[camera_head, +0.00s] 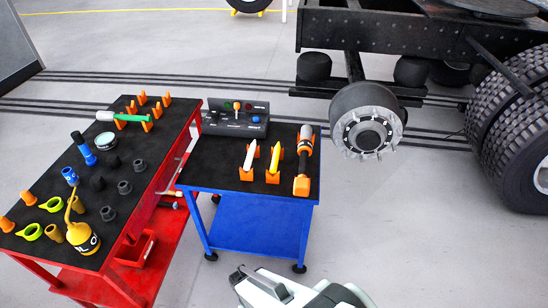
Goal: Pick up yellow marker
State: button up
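The yellow marker (274,164) is on the black top of the blue cart (256,220), set in orange holders and pointing away from me. A similar white marker (250,158) is in orange holders just to its left. An orange and black power tool (304,160) lies close to its right. Nothing covers the yellow marker. A white and dark part of my own body shows at the bottom edge, below the cart. My gripper's fingers are not visible.
A grey control box (236,120) stands at the cart's back left. The red table (165,180) on the left holds sockets, a yellow oil can (82,238) and a green-white tool (124,117). A truck hub (368,130) is behind right. Floor right of the cart is clear.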

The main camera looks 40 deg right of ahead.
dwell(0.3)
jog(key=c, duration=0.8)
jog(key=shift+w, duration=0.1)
